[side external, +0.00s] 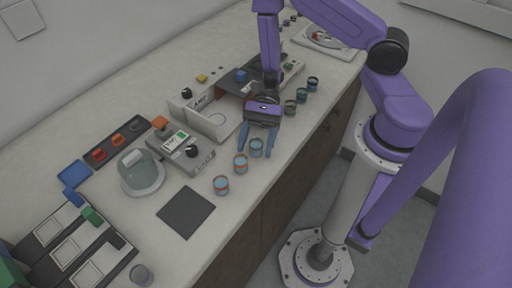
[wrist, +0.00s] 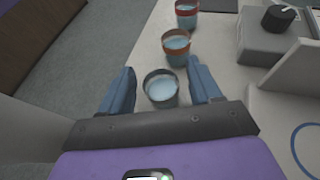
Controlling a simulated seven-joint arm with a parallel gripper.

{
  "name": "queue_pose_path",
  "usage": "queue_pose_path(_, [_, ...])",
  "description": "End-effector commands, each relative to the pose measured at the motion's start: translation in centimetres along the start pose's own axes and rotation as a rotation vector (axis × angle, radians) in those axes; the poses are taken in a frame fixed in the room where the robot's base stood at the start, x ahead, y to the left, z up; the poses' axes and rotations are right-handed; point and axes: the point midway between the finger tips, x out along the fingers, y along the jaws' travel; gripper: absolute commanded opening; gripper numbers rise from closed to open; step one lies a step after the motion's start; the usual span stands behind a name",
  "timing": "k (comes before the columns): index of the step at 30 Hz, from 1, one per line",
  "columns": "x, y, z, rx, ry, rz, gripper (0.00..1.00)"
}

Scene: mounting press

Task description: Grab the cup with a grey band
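The cup with a dark grey band (wrist: 161,90) and a pale blue inside stands upright on the bench. In the wrist view it sits between the two fingers of my gripper (wrist: 161,90), with a gap visible on both sides. In the side external view the same cup (side external: 256,149) is at the far end of a row of cups, between the fingertips of my gripper (side external: 255,153). My gripper is open, its blue fingers spread on either side of the cup. Contact with the cup is not visible.
A cup with an orange band (wrist: 177,47) and one with a red band (wrist: 187,14) stand beyond it in the row. Several darker cups, one of them here (side external: 290,107), stand behind my gripper. A grey device (side external: 181,152) is left of the row. The bench edge is close on the right.

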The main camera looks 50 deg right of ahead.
Motion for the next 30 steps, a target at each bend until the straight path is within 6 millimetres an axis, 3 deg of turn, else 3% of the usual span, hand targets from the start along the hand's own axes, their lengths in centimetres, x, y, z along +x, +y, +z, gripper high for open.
queue_pose_path(1, [0.0, 0.0, 0.0, 0.000, 0.000, 0.000, 0.46])
queue_pose_path(4, [0.0, 0.0, 0.0, 0.000, 0.000, 0.000, 0.13])
queue_pose_path(5, [0.0, 0.0, 0.0, 0.000, 0.000, 0.000, 0.11])
queue_pose_path(20, [-0.4, -0.1, 0.8, -0.001, 0.000, -0.001, 0.10])
queue_pose_path(30, [-2.1, -0.1, 5.0, -0.004, 0.001, -0.003, 0.10])
